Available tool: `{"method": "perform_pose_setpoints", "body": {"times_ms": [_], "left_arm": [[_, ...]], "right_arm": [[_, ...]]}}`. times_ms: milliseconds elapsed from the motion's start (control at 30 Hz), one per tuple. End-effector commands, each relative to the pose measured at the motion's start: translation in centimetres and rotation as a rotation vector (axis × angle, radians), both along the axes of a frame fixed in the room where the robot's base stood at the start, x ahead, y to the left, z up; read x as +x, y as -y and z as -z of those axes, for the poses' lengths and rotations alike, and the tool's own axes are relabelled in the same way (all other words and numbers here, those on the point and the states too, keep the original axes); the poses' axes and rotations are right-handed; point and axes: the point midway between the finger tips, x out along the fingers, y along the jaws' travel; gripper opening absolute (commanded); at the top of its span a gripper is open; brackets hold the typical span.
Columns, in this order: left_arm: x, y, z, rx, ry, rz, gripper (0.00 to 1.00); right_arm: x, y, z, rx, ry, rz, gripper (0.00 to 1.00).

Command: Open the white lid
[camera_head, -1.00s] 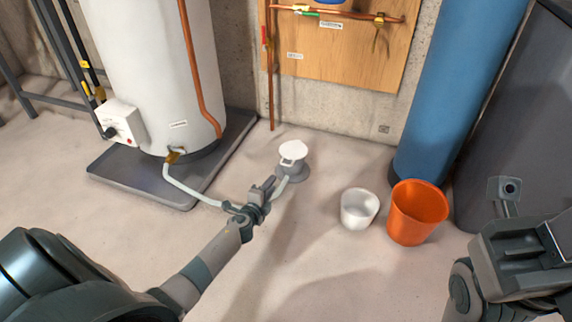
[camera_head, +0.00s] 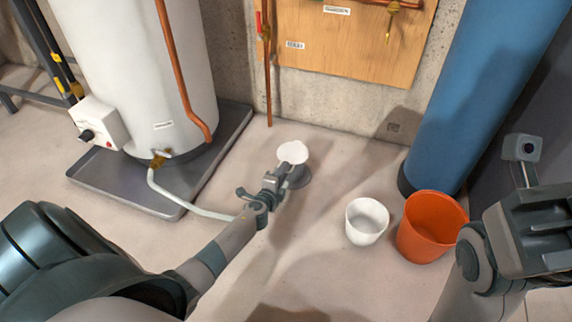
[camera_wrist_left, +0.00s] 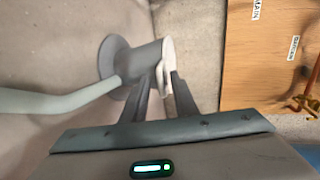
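The white lid (camera_head: 292,152) sits flat on top of a short grey floor pipe (camera_head: 299,177) with a round base. In the left wrist view the lid (camera_wrist_left: 168,50) shows edge-on against the pipe's mouth (camera_wrist_left: 145,62). My left gripper (camera_head: 278,175) is at the lid's near side. In the left wrist view its fingers (camera_wrist_left: 166,88) are close together, with a white tab of the lid between them. The fingers hide most of this tab. Part of my right arm and its gripper body (camera_head: 535,235) shows at the right edge; its fingertips cannot be made out.
A pale hose (camera_head: 190,207) runs from the white tank (camera_head: 140,70) to the pipe. The tank stands on a grey tray (camera_head: 110,183). A white bucket (camera_head: 366,232) and an orange bucket (camera_head: 428,240) stand right of the pipe, near a blue cylinder (camera_head: 478,90).

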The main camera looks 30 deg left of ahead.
Motion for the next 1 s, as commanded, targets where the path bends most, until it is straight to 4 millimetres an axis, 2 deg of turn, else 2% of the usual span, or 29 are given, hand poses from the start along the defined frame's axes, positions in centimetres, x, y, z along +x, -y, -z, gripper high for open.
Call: {"method": "perform_pose_setpoints", "body": {"times_ms": [467, 600, 1000], "left_arm": [[0.01, 0.18, 0.23, 0.000, 0.000, -0.002, 0.26], [0.01, 0.18, 0.23, 0.000, 0.000, -0.002, 0.00], [-0.01, 0.17, 0.24, 0.000, 0.000, -0.002, 0.00]], "right_arm": [[-0.20, 0.12, -0.06, 0.012, 0.004, -0.008, 0.31], [-0.19, 0.11, -0.05, 0.011, 0.004, -0.007, 0.31], [-0.09, -0.01, 0.18, -0.003, 0.004, -0.001, 0.31]]}}
